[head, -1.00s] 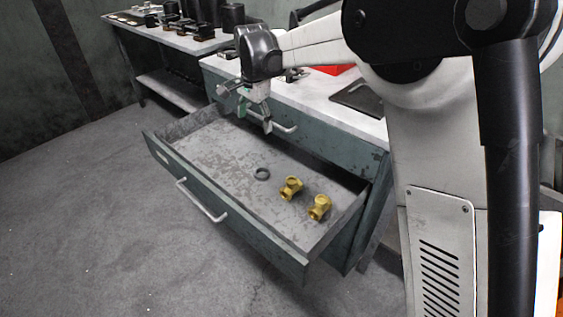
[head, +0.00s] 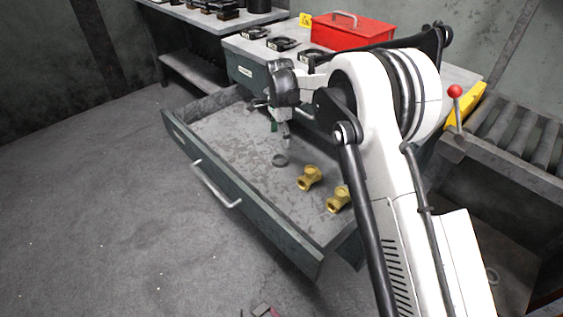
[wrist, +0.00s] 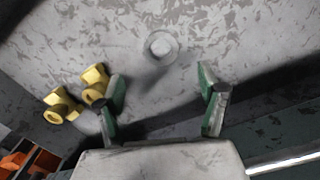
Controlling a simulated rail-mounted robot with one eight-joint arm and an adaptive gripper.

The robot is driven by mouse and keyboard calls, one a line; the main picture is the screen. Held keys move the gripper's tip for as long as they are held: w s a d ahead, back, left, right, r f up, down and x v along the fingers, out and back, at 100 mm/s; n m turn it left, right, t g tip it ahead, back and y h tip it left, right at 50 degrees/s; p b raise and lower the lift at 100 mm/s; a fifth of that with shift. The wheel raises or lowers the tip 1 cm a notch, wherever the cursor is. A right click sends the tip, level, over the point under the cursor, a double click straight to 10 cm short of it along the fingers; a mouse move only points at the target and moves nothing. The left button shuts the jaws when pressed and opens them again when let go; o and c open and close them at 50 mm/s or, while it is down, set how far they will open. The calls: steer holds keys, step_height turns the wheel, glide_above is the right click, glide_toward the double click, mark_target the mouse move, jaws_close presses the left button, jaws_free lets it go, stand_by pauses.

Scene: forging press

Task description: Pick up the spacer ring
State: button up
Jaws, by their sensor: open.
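The spacer ring (head: 280,160) is a small dark grey ring lying flat on the floor of the open drawer (head: 215,135). In the wrist view the ring (wrist: 160,46) shows pale and round, beyond the fingertips and centred between them. My gripper (head: 279,126) is over the drawer, pointing down, just behind the ring in the head view and apart from it. In the wrist view my gripper (wrist: 162,88) has its two green-padded fingers spread wide with nothing between them.
Two yellow pipe fittings (head: 309,178) (head: 338,199) lie in the drawer, right of the ring. The drawer walls surround the ring. A red toolbox (head: 350,32) and dark parts (head: 285,43) stand on the bench above. The drawer's left part is clear.

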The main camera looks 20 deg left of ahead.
mark_target(280, 157)
step_height(280, 157, down, 11)
steer(key=b, duration=0.3)
steer(key=shift+w+r, duration=0.1)
steer(key=shift+r, duration=0.1)
steer(key=c, duration=1.5)
steer(key=shift+r, duration=0.1)
steer(key=shift+c, duration=0.2)
